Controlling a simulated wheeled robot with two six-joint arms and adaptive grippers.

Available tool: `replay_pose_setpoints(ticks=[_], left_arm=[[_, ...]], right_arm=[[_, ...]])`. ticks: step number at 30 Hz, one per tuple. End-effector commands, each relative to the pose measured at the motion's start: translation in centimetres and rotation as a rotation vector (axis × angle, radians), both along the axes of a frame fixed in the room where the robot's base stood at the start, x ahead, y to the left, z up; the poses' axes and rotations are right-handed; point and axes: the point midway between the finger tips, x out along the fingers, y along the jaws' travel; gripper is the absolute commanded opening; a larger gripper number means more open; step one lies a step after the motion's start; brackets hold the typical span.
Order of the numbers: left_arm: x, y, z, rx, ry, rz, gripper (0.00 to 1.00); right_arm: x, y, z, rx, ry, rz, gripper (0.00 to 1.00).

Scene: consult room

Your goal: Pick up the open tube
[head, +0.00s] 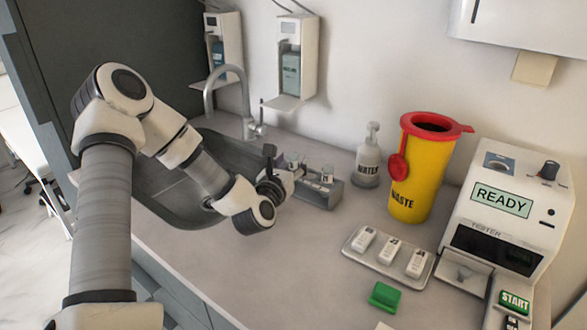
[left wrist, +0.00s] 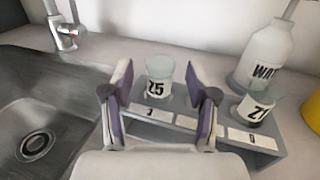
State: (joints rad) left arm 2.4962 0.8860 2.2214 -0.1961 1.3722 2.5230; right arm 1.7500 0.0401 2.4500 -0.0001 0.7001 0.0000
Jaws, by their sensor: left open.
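A grey rack (head: 318,196) stands on the counter beside the sink and holds two small labelled tubes. The left tube (head: 295,160) reads Z5 in the left wrist view (left wrist: 158,88), and the right tube (head: 327,174) has a partly hidden Z label there (left wrist: 252,110). Both have pale, see-through tops; I cannot tell which one is open. My left gripper (head: 280,174) is at the left end of the rack. In the left wrist view its open fingers (left wrist: 158,100) stand on either side of the Z5 tube, with gaps showing. My right gripper is not seen.
The sink (head: 180,205) and tap (head: 240,100) lie left of the rack. A water bottle (head: 368,158), yellow waste bin (head: 418,175), tray of white pieces (head: 380,270), green block (head: 384,296) and tester (head: 505,215) stand to the right.

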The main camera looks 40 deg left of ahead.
Motion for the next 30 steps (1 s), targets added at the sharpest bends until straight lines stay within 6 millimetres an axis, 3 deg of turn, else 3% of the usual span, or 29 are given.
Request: replay_pose_setpoints(ticks=[1, 5, 6, 20, 26, 30], left_arm=[[0.0, 0.0, 0.0, 0.000, 0.000, 0.000, 0.55], [0.0, 0.0, 0.0, 0.001, 0.000, 0.000, 0.18], [0.0, 0.0, 0.0, 0.001, 0.000, 0.000, 0.15], [0.0, 0.0, 0.7, 0.002, -0.001, 0.000, 0.14], [0.0, 0.0, 3.7, 0.000, -0.005, 0.000, 0.14], [0.0, 0.0, 7.8, 0.001, -0.010, 0.000, 0.14]], right_arm=[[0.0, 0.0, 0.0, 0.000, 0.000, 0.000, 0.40], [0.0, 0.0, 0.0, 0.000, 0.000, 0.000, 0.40], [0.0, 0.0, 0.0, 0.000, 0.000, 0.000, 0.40], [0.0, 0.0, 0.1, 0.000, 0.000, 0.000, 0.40], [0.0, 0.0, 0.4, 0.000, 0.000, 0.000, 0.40], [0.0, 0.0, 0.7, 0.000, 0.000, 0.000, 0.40]])
